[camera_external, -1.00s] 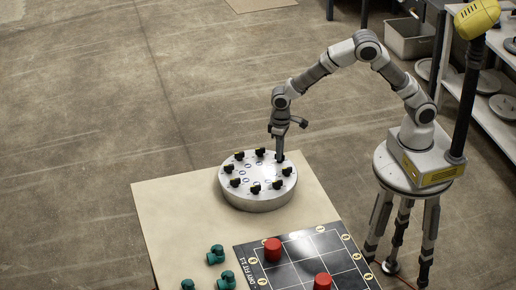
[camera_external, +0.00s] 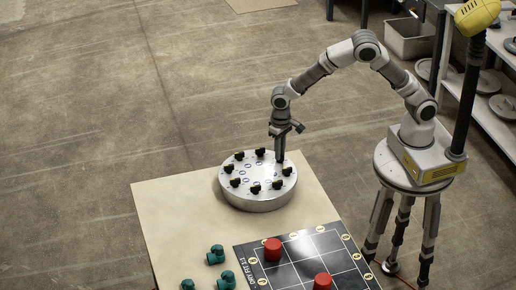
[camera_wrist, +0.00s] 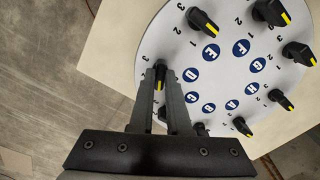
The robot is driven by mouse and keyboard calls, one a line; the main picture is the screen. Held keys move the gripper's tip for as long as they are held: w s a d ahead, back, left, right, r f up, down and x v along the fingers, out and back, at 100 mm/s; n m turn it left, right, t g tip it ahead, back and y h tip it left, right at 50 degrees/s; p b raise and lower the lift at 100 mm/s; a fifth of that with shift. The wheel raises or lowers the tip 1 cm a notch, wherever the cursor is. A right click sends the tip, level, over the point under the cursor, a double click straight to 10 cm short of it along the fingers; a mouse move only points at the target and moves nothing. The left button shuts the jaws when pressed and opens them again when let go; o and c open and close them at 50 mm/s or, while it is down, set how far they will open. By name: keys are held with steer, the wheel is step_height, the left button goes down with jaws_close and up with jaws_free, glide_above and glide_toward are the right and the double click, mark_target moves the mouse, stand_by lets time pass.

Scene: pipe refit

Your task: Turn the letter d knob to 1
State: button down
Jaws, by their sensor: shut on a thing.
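The round white dial plate (camera_external: 262,203) lies on the table with a ring of black knobs marked in yellow. In the wrist view blue letter discs sit inside the ring, and the d disc (camera_wrist: 190,75) is just right of my fingertips. My gripper (camera_wrist: 167,72) points down at the plate, its fingers close together at the knob position beside d. In the external view my gripper (camera_external: 280,159) is at the plate's upper right rim.
Neighbouring knobs stand close, such as the one by e (camera_wrist: 202,20). Teal pipe fittings (camera_external: 216,255) and red cylinders (camera_external: 272,250) on a black grid mat (camera_external: 300,262) are at the table's front.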

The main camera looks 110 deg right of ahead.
steer(key=shift+r, duration=0.1)
steer(key=c, duration=0.9)
jaws_free()
step_height(320, 180, up, 17)
steer(key=shift+r+p, duration=0.2)
steer(key=shift+p, duration=0.55)
